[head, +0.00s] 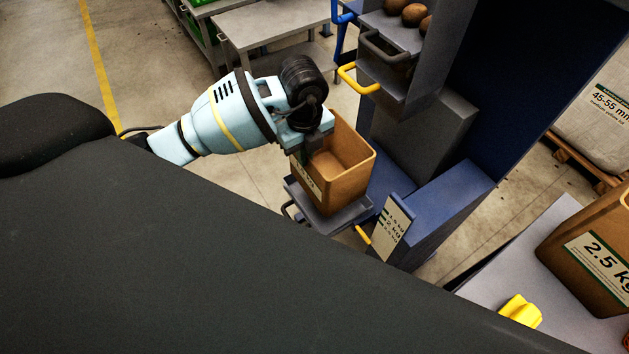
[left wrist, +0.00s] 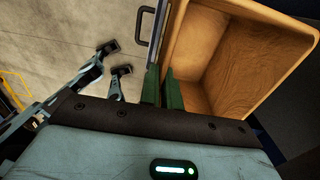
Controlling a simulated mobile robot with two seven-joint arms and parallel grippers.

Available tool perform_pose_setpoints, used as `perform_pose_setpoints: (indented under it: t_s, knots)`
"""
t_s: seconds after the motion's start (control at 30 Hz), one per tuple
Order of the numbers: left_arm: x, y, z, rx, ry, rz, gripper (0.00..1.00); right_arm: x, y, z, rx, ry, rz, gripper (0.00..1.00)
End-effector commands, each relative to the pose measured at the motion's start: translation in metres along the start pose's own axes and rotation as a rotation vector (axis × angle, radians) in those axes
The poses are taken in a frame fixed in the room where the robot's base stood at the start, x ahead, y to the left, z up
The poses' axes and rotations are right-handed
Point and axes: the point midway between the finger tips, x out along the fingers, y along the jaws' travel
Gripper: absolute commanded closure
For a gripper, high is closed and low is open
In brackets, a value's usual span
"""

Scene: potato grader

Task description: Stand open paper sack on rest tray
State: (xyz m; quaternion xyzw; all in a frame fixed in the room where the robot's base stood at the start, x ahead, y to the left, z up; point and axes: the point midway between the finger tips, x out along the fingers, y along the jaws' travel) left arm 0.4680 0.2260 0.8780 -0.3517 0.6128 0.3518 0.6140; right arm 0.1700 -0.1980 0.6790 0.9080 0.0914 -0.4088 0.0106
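The open paper sack (head: 346,181) is brown, upright and empty, with a pale label on its front left side. It is over the small grey rest tray (head: 352,214) of the grader; whether its base touches the tray I cannot tell. My left gripper (head: 312,142) is at the sack's upper left rim. In the left wrist view, its green fingers (left wrist: 162,90) stand close together with the sack's wall (left wrist: 240,72) pinched between them, one finger inside. The sack's inside is bare. My right gripper is not in view.
The blue grader column with a sign (head: 393,226) stands just right of the tray. Above is a chute with a yellow handle (head: 358,80) and potatoes (head: 413,14). Another brown sack (head: 592,255) and a yellow object (head: 520,310) are on a table at right. A grey table (head: 270,22) stands behind.

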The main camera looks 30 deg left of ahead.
Motion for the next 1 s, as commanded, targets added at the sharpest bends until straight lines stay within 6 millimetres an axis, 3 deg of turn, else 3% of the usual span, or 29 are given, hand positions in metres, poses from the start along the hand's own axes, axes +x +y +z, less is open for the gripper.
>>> perform_pose_setpoints:
  t_s: [0.13,0.43,0.7,1.0]
  knots:
    - [0.026,0.001,-0.001,0.001,0.002,0.004,1.00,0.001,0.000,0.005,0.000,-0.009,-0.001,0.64]
    - [0.036,0.000,-0.001,0.002,0.000,0.001,1.00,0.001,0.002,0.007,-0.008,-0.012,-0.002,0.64]
    - [0.075,0.001,-0.001,0.001,0.002,0.002,1.00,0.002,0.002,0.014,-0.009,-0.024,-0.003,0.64]
    - [0.079,0.000,0.000,0.003,-0.001,-0.002,1.00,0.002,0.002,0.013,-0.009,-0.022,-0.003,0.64]
